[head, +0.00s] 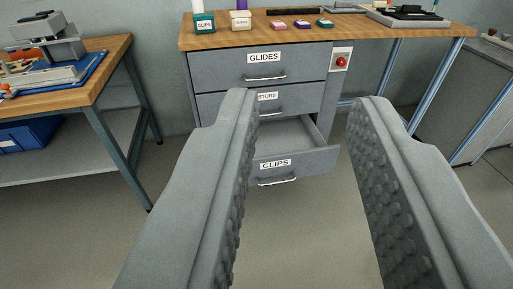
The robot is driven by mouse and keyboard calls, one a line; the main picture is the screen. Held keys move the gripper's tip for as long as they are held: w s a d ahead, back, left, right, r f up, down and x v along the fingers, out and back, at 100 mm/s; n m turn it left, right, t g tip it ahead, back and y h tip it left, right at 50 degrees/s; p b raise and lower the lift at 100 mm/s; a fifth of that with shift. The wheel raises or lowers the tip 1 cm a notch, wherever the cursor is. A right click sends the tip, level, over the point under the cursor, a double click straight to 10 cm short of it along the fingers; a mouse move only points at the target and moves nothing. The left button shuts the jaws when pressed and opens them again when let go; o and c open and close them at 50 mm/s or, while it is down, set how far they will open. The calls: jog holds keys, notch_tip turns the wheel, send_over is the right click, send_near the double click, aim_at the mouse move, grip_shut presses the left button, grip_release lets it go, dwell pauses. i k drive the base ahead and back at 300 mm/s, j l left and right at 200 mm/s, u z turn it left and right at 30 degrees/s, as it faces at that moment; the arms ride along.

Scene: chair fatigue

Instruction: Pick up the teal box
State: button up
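A teal box (203,27) with a white label that seems to read CLIPS stands at the back left of the wooden bench top (225,41). It is upright, and a white part shows above it. My gripper (305,98) is open and empty in the foreground, its two ridged grey fingers wide apart. The fingertips are in front of the drawers, lower in the picture than the box and to its right. A smaller dark green-teal item (325,23) lies farther right on the bench.
The bottom drawer (277,166), labelled CLIPS, stands open and looks empty; the drawer labelled GLIDES (264,66) is shut. A white-labelled box (241,21) stands just right of the teal box. A red button (341,61) is on the bench's side. A side table (90,92) stands left.

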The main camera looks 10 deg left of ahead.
aim_at(204, 24)
jog(key=i+j+z, duration=0.1)
jog(key=i+j, duration=0.2)
jog(key=i+j+z, duration=0.1)
jog(key=i+j, duration=0.5)
jog(key=j, duration=0.15)
jog(key=i+j+z, duration=0.25)
jog(key=i+j, duration=0.25)
jog(key=j, duration=0.25)
jog(key=i+j+z, duration=0.1)
jog(key=i+j, duration=0.15)
jog(key=j, duration=0.15)
